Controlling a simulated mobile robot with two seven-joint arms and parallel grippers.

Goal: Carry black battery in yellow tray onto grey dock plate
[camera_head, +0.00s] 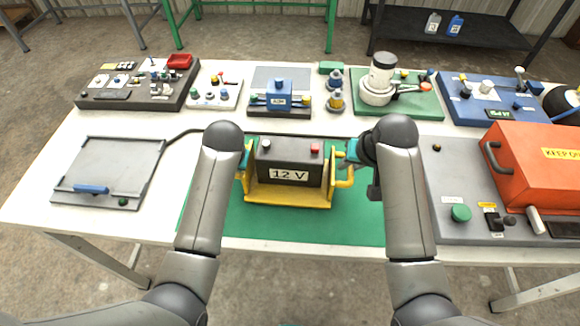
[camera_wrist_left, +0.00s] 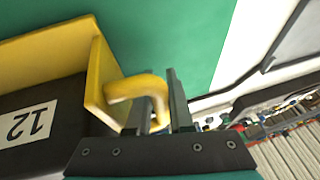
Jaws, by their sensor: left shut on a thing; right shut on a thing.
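The black battery (camera_head: 290,159), marked "12 V", sits upright in the yellow tray (camera_head: 288,199) over the green mat (camera_head: 350,220). I cannot tell whether the tray touches the mat. My left gripper (camera_head: 246,158) is shut on the tray's left handle; in the left wrist view its fingers (camera_wrist_left: 165,112) stand on either side of the yellow handle bar (camera_wrist_left: 138,88). My right gripper (camera_head: 350,155) is shut on the tray's right handle, its fingers partly hidden. The grey dock plate (camera_head: 110,165), with a blue lever (camera_head: 91,189) at its front, lies empty at the left.
A dark cable (camera_head: 185,133) runs from the dock plate behind the tray. Several device boards, including a blue unit (camera_head: 279,95) and a white cylinder device (camera_head: 380,80), line the back. An orange case (camera_head: 535,165) stands at the right. White tabletop is bare between mat and plate.

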